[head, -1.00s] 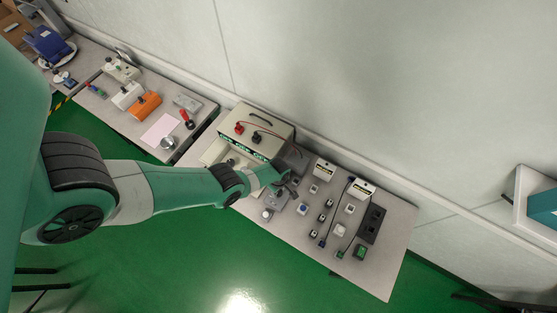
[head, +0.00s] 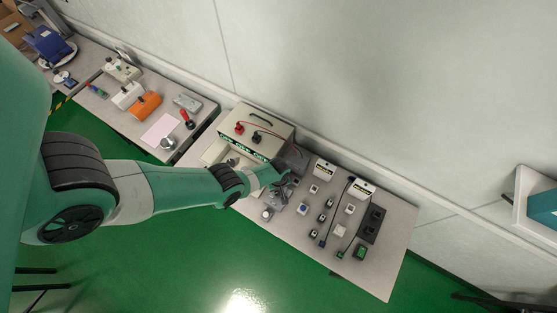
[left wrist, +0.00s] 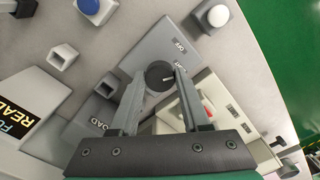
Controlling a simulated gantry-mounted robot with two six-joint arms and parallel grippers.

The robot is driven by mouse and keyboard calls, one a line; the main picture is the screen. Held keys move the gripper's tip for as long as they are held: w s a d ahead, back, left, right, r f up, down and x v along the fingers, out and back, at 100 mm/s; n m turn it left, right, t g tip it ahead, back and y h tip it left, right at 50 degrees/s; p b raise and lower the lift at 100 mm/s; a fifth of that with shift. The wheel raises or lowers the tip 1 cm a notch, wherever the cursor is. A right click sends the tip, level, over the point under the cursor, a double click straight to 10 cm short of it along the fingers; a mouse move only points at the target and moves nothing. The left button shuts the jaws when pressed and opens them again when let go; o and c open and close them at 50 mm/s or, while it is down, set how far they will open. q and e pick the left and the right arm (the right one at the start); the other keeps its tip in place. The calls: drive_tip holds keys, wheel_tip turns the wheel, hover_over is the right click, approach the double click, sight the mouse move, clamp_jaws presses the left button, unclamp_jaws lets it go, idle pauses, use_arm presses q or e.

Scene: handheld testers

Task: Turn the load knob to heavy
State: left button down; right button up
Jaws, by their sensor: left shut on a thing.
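In the left wrist view a dark round knob (left wrist: 159,75) with a pale pointer line sits on a grey panel (left wrist: 150,45). My left gripper (left wrist: 158,82) is shut on the knob, one finger on each side. The pointer line runs towards the right finger. Lettering ending in "OAD" stands on the grey surface left of the left finger. Smaller lettering beside the knob is partly covered and hard to read. In the head view my left gripper (head: 283,188) is over the left part of the right-hand table, and the knob cannot be made out there. My right gripper is not in view.
A cream tester box (head: 254,132) with red and black terminals stands just behind my left gripper. Several small switches and two labelled boxes (head: 324,168) lie to its right on the table (head: 385,265). A blue button (left wrist: 88,6) and a white button (left wrist: 218,15) are close by.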

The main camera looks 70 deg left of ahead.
use_arm(q)
drive_tip(key=m, duration=0.4)
drive_tip(key=shift+m, duration=0.3)
drive_tip(key=m, duration=0.3)
drive_tip(key=shift+m, duration=0.3)
drive_tip(key=m, duration=1.1)
drive_tip(key=shift+s, duration=0.1)
drive_tip(key=m, duration=0.3)
drive_tip(key=shift+a+m, duration=0.1)
drive_tip(key=shift+m, duration=0.2)
drive_tip(key=m, duration=0.3)
drive_tip(key=shift+m, duration=0.3)
drive_tip(key=m, duration=0.4)
